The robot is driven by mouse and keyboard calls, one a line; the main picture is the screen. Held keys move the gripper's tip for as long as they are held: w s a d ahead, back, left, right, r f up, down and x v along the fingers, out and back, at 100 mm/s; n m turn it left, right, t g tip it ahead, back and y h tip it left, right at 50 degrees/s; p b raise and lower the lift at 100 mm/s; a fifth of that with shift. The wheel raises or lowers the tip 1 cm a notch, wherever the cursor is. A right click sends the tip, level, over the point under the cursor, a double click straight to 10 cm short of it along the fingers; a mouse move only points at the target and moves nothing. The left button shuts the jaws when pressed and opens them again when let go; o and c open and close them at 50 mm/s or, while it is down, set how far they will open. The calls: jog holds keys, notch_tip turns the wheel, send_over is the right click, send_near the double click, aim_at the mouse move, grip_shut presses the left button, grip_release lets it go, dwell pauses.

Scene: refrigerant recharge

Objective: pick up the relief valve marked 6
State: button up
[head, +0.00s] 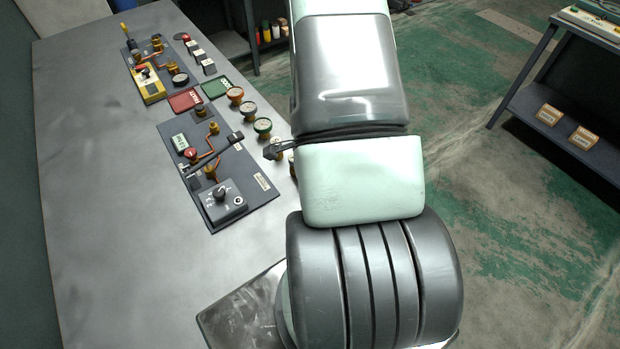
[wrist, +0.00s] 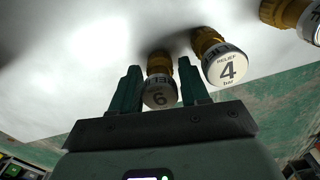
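The relief valve marked 6 (wrist: 160,97), with a brass body and a pale round cap, stands on the grey table in the wrist view. My gripper (wrist: 158,66) has its two green fingers on either side of it, with the cap between them. The fingers look apart, with thin gaps beside the cap; whether either touches the valve is hard to tell.
A relief valve marked 4 (wrist: 226,68) stands close by the right finger, and another brass valve (wrist: 285,12) is farther right.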

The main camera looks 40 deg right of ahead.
jog(key=c, duration=0.7)
jog(key=shift+c, duration=0.2)
jog(key=shift+r, duration=0.1)
